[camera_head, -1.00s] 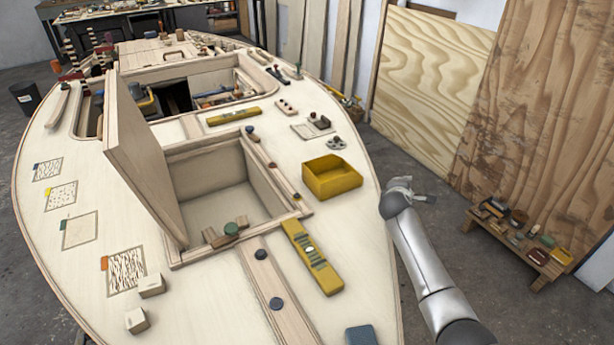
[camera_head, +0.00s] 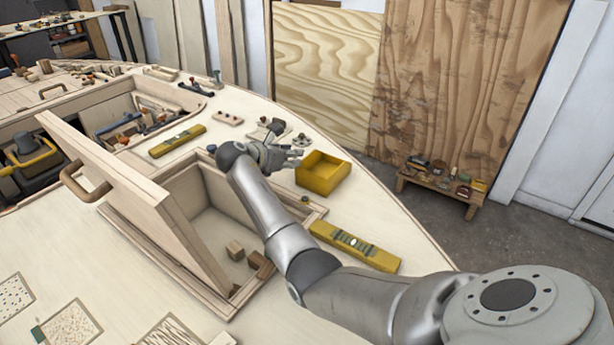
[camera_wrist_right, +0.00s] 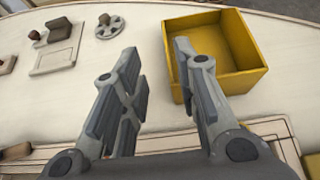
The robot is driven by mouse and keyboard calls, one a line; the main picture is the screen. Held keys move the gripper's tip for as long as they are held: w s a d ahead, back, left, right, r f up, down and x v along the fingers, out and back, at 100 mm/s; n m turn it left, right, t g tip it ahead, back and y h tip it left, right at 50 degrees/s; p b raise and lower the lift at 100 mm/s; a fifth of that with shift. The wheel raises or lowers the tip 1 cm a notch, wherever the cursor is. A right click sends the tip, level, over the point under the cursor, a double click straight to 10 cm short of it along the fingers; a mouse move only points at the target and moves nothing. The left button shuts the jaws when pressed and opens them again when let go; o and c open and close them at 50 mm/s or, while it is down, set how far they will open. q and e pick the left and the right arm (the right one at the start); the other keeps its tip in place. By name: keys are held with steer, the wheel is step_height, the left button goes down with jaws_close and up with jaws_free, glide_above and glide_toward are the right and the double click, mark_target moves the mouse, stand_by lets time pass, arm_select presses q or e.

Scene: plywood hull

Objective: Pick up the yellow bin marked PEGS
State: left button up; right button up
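The yellow bin (camera_head: 320,180) stands upright on the pale deck, near its far right edge. It is open-topped and looks empty; no PEGS lettering is readable. My right gripper (camera_head: 290,156) is over the deck just left of the bin. In the right wrist view the two fingers (camera_wrist_right: 158,60) are spread apart with nothing between them. The right finger overlaps the left wall of the bin (camera_wrist_right: 236,82), and the left finger is outside it. I cannot tell whether they touch. My left gripper is not in view.
A yellow level (camera_head: 355,246) lies in front of the bin, and another (camera_head: 177,141) lies behind the open hatch. The raised hatch lid (camera_head: 140,200) stands left of my right arm. A round slotted disc (camera_head: 301,140) and small fittings lie behind the bin.

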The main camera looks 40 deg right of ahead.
mark_target(310, 154)
steer(key=x, duration=0.4)
steer(key=shift+s+d, duration=0.2)
steer(key=shift+d, duration=0.15)
steer(key=shift+f+b+x, duration=0.2)
steer(key=shift+b+x, duration=0.35)
steer(key=shift+x, duration=2.35)
steer(key=shift+s+a, duration=0.1)
steer(key=shift+c, duration=0.3)
jaws_close()
